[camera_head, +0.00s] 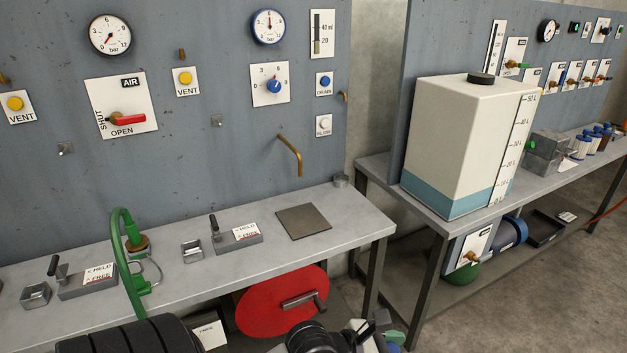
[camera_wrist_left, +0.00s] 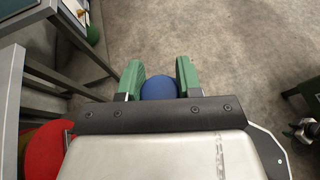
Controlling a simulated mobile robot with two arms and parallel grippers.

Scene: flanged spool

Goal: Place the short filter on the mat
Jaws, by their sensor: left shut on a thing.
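My left gripper (camera_wrist_left: 160,76) has its green fingers shut on a round blue thing (camera_wrist_left: 159,89). Only its blue top shows in the left wrist view, so I cannot tell its length or whether it is the short filter. In the head view the left gripper (camera_head: 391,341) is at the bottom edge, low in front of the near bench and partly cut off. A flat square brown-grey mat (camera_head: 303,222) lies bare on the near bench. Several filters (camera_head: 592,141), some with blue caps, stand on the far right bench. My right gripper is not in view.
On the near bench (camera_head: 352,234), a clamp block (camera_head: 237,237) stands left of the mat and a brass spout (camera_head: 290,152) hangs above it. A green hose (camera_head: 120,250) arches farther left. A red crank disc (camera_head: 270,302) is below the bench. A large white tank (camera_head: 462,140) stands right.

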